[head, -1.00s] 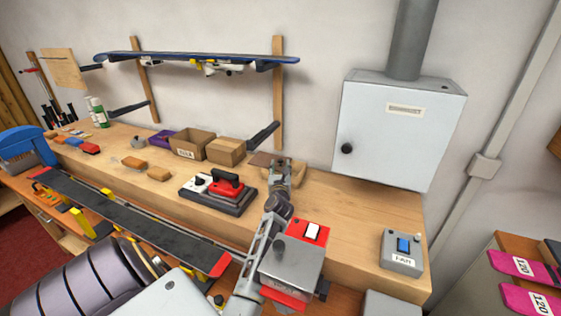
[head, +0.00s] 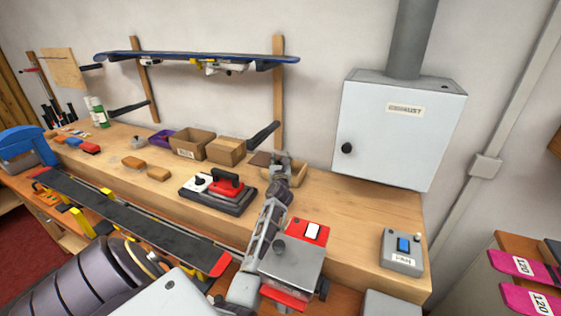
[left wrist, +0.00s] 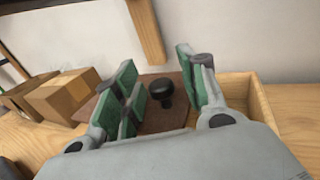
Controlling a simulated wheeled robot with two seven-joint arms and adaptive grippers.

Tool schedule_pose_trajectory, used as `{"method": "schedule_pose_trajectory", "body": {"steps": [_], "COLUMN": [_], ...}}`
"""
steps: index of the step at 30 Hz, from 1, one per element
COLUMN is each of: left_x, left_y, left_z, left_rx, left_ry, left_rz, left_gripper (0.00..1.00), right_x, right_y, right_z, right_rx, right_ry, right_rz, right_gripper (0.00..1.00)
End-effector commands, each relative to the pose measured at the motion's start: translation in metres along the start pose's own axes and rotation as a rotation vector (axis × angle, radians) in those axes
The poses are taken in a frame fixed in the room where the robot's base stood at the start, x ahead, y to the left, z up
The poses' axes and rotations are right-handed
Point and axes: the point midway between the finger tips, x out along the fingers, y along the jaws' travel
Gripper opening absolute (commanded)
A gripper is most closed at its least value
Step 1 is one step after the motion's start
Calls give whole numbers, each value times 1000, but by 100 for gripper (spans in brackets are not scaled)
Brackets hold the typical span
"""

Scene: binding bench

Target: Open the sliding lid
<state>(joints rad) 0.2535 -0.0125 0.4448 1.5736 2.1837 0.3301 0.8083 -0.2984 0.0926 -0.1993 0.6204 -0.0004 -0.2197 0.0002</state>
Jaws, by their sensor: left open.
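The brown sliding lid (left wrist: 168,119) lies in a light wooden box (left wrist: 262,104) and carries a round black knob (left wrist: 161,91). In the head view, the lid (head: 261,159) shows at the left of the box (head: 297,170), partly behind my left gripper (head: 281,160). In the left wrist view, my left gripper (left wrist: 158,78) is open, with green-padded fingers on either side of the knob. I see gaps between the pads and the knob. The gripper hides part of the box. My right gripper is not in view.
Cardboard boxes (head: 226,151) stand left of the wooden box. A red-handled tool (head: 228,184) sits on a dark base in front. A grey-and-red device (head: 292,264) is near the bench's front edge. A grey cabinet (head: 396,135) hangs at the right.

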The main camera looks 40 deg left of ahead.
Motion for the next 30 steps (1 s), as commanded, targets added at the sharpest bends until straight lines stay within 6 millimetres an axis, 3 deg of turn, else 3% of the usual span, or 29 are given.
{"method": "schedule_pose_trajectory", "body": {"steps": [3, 12, 23, 30], "left_x": [0, 0, 1, 7], "left_y": [0, 0, 3, 18], "left_z": [0, 0, 0, 1], "left_rx": [0, 0, 1, 3], "left_ry": [0, 0, 0, 1], "left_rz": [0, 0, 0, 1], "left_gripper": [39, 0, 0, 0], "right_x": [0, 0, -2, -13], "right_y": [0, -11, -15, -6], "right_z": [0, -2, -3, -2], "right_rx": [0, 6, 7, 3], "right_ry": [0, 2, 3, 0], "right_rz": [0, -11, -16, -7], "right_gripper": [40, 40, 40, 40]}}
